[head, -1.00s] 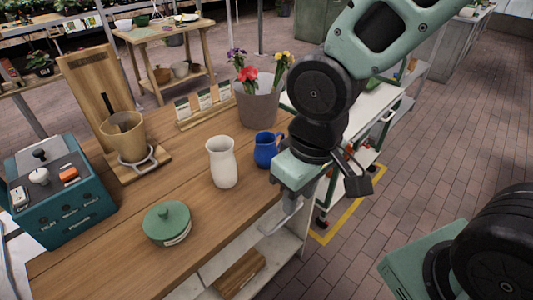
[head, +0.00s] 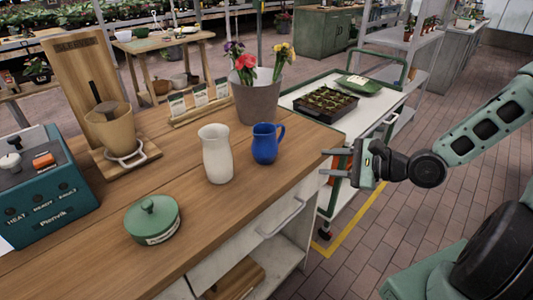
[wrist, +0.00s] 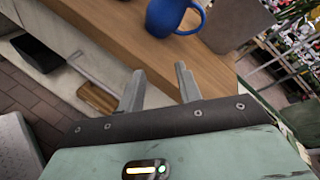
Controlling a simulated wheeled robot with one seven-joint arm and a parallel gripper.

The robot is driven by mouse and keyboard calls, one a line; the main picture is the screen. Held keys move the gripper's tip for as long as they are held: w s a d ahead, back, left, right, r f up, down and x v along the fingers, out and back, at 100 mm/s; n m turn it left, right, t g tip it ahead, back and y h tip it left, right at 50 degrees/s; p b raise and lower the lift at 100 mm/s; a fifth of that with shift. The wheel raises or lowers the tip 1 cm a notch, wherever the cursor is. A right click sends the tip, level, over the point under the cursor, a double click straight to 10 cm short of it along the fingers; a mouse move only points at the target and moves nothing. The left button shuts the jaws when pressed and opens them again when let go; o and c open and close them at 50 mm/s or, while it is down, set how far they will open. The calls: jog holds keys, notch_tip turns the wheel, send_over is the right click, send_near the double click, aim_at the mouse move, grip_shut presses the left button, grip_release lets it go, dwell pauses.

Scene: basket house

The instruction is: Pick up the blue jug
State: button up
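The blue jug (head: 265,144) stands upright near the right end of the wooden table, with its handle on the right. It also shows at the top of the wrist view (wrist: 168,15), partly cut off by the frame edge. My gripper (head: 328,163) is to the right of the jug, just off the table's right edge, with its fingers pointing left toward the jug. In the wrist view the two fingers (wrist: 158,88) are spread apart with nothing between them. The jug is beyond the fingertips and apart from them.
A white pitcher (head: 216,156) stands close to the left of the jug. A flower pot (head: 256,101) is behind it. A green lidded dish (head: 152,220) sits at the front left. A white cart (head: 390,103) with a seedling tray (head: 326,102) stands behind the table's right end.

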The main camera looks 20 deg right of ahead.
aim_at(270, 142)
jog(key=d+r+m+t, duration=0.3)
jog(key=d+m+t, duration=0.1)
jog(key=shift+y, duration=0.3)
jog(key=x, duration=1.1)
jog(key=shift+w+a, duration=0.15)
jog(key=shift+p+x, duration=0.7)
jog(key=shift+x, duration=2.05)
jog(key=shift+a+f, duration=0.1)
grip_shut()
